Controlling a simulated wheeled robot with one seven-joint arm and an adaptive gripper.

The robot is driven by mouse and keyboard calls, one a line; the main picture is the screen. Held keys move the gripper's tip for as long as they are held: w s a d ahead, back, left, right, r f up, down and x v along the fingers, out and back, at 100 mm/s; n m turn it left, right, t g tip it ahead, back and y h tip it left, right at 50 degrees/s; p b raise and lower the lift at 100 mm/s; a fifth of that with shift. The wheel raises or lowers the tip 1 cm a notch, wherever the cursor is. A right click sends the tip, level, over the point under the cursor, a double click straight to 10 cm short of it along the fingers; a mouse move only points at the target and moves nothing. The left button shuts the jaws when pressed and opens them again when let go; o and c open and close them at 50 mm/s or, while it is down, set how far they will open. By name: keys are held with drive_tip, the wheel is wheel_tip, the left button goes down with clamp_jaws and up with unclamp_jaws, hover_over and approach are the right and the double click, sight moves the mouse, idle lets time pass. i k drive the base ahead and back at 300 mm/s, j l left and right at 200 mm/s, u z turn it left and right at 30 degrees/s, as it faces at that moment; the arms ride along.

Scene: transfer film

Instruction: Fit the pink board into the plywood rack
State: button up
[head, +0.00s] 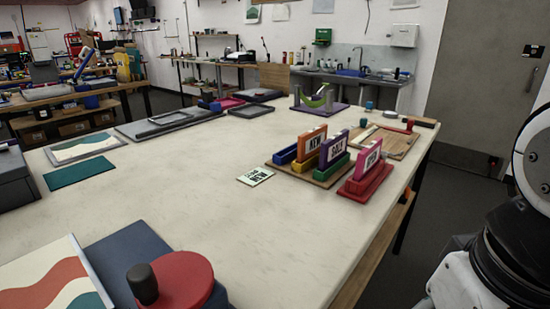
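The pink board (367,159) stands upright in a red holder (365,184) on the pale table, with its white label facing front. The plywood rack (273,164) stands just left of it, with blue, yellow and green slot bars on its base. An orange board (312,139) labelled NEW and a purple board (334,147) stand upright in the rack. Part of my arm shows at the right edge; my gripper is not in view.
A small printed card (255,176) lies left of the rack. A wooden tray (397,143) and a purple mat with a green curved piece (318,107) lie behind. A red disc with a black knob (180,283) is at the front left. The table's middle is clear.

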sight(284, 160)
drive_tip(key=i, duration=0.25)
drive_tip(key=i+l+u, duration=0.1)
drive_tip(key=l, duration=0.25)
drive_tip(key=i+l+u, duration=0.1)
drive_tip(key=l, duration=0.3)
drive_tip(key=i+l+u, duration=0.1)
drive_tip(key=l, duration=0.3)
drive_tip(key=i, duration=0.05)
